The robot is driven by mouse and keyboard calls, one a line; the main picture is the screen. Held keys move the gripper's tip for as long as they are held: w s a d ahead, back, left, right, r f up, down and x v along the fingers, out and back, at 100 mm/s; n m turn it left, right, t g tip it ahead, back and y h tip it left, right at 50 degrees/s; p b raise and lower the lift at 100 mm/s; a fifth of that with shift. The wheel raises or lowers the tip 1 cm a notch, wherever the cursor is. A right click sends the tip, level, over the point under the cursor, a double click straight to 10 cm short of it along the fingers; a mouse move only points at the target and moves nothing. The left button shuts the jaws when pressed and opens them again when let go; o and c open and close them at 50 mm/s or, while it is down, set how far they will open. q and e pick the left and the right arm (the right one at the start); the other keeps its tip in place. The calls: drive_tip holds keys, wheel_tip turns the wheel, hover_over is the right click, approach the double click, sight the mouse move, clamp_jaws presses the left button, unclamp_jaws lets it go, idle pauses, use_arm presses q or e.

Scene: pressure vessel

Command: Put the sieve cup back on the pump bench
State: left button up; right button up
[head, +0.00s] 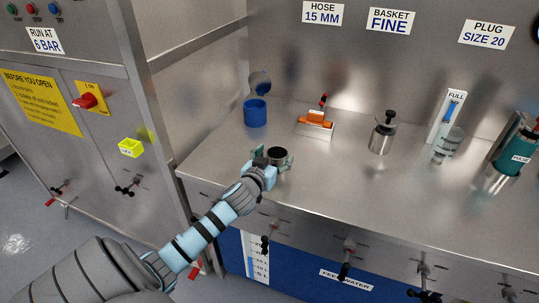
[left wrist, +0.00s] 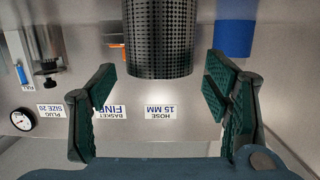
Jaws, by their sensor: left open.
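The sieve cup (head: 278,155) is a small metal cup with a dark opening, near the front edge of the pump bench (head: 350,185). It looks upright on the bench, but the gripper partly hides its base. My left gripper (head: 275,165) is open at the cup's near left side. In the upside-down left wrist view, the perforated cup (left wrist: 158,38) lies between the two open green finger pads (left wrist: 160,82), with a gap on each side. I cannot tell how far the fingers reach around it. My right gripper is not in view.
Behind stand a blue cup (head: 255,113), an orange-topped block (head: 314,127), a metal pot with a black knob (head: 382,137), a clear beaker (head: 447,145) and a teal device (head: 515,148). Valve handles (head: 347,262) project below the bench front. The bench middle is clear.

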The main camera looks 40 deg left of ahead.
use_arm(q)
drive_tip(key=p+v, duration=0.1)
drive_tip(key=v, duration=1)
drive_tip(key=shift+s, duration=0.15)
drive_tip(key=shift+d, duration=0.1)
